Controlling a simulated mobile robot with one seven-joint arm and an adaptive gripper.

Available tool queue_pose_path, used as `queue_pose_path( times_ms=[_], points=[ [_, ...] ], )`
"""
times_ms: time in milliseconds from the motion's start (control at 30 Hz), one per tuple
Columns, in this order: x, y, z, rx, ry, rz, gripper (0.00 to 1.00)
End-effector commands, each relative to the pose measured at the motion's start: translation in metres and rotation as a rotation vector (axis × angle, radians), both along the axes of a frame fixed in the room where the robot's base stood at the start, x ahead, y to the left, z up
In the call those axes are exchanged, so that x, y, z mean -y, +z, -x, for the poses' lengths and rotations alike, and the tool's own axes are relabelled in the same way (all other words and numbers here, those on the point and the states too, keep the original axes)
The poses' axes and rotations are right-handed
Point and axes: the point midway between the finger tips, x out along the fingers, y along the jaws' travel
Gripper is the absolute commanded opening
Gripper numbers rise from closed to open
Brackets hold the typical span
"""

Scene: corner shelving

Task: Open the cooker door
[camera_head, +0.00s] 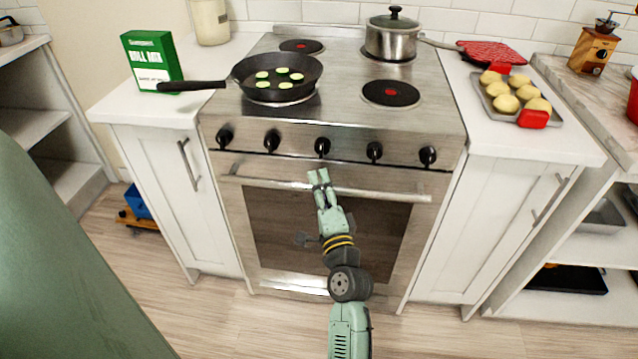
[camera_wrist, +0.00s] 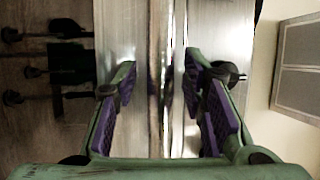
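The cooker (camera_head: 335,130) stands in the middle of the head view, with a row of black knobs across its front. Its door (camera_head: 262,222) is shut and has a dark window. A long horizontal metal handle (camera_head: 270,183) runs across the door's top. My gripper (camera_head: 319,178) is at the middle of this handle, with its fingertips overlapping it in the picture. In the wrist view my gripper (camera_wrist: 160,78) is open, with purple pads apart and bright metal strips showing between and behind them. I cannot tell whether the pads touch the handle.
A frying pan (camera_head: 290,66) with green slices and a lidded pot (camera_head: 391,40) stand on the cooktop. White cabinets (camera_head: 170,175) flank the cooker. A tray of potatoes (camera_head: 555,115) lies on the right counter. The floor before the cooker looks clear.

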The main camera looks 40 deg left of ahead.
Motion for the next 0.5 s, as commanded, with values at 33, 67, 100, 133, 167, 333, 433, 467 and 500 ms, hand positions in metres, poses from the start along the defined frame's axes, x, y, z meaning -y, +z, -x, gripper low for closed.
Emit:
queue_pose_path(
  times_ms=[33,67,100,133,167,333,433,467,500],
  points=[
    [0.0001,-0.0001,0.0,0.0,0.0,0.0,0.38],
    [0.0001,-0.0001,0.0,0.0,0.0,0.0,0.38],
    [0.0001,-0.0001,0.0,0.0,0.0,0.0,0.38],
    [0.0001,-0.0001,0.0,0.0,0.0,0.0,0.37],
    [0.0001,-0.0001,0.0,0.0,0.0,0.0,0.35],
    [0.0,-0.0001,0.0,0.0,0.0,0.0,0.24],
    [0.0,-0.0001,0.0,0.0,0.0,0.0,0.17],
    [0.0,-0.0001,0.0,0.0,0.0,0.0,0.15],
    [0.0,-0.0001,0.0,0.0,0.0,0.0,0.13]
  ],
)
